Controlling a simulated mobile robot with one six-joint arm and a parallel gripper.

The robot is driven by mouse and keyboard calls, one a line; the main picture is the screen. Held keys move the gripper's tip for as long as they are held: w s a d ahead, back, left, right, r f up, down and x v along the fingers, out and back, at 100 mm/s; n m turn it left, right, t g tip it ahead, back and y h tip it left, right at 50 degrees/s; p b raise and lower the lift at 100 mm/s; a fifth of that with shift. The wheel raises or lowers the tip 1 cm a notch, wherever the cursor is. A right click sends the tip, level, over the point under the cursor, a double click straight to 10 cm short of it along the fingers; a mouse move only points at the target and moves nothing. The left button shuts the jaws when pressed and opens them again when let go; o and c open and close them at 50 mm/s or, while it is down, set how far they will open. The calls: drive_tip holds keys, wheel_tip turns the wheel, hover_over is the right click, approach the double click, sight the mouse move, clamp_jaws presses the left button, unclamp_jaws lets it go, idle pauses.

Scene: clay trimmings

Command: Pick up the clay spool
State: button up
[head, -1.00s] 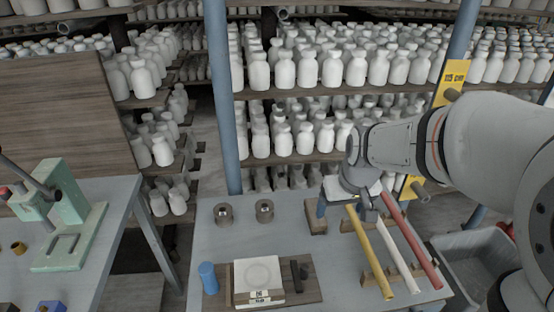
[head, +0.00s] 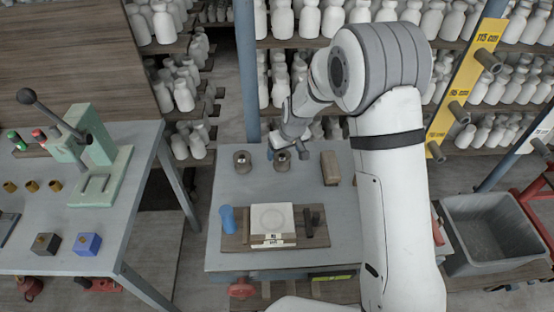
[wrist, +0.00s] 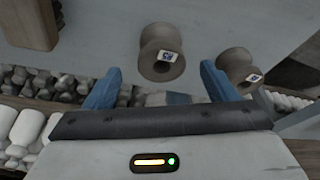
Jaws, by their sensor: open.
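Two grey-brown spools stand side by side on the grey table, a left spool (head: 242,161) and a right spool (head: 282,161). Each has a pale label with a blue mark in the wrist view, too blurred to read, so I cannot tell which is the clay spool. My gripper (head: 284,146) is at the right spool, partly covering it. In the wrist view my gripper (wrist: 160,84) has its two blue fingers wide apart and empty. One spool (wrist: 160,62) lies ahead in line with the gap; the other spool (wrist: 236,66) is beyond the right finger.
A brown board (head: 235,241) with a white scale (head: 272,221) and a blue cylinder (head: 228,219) sits at the table's front. A wooden block (head: 330,168) stands right of the spools. My arm hides the table's right side. Bottle shelves stand behind; a grey bin (head: 492,235) is right.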

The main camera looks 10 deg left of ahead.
sight(282, 156)
drive_tip(key=shift+a+p+x, duration=0.2)
drive_tip(key=shift+p+x, duration=0.65)
drive_tip(key=shift+x, duration=2.2)
drive_tip(key=shift+s, duration=0.1)
drive_tip(key=c, duration=1.2)
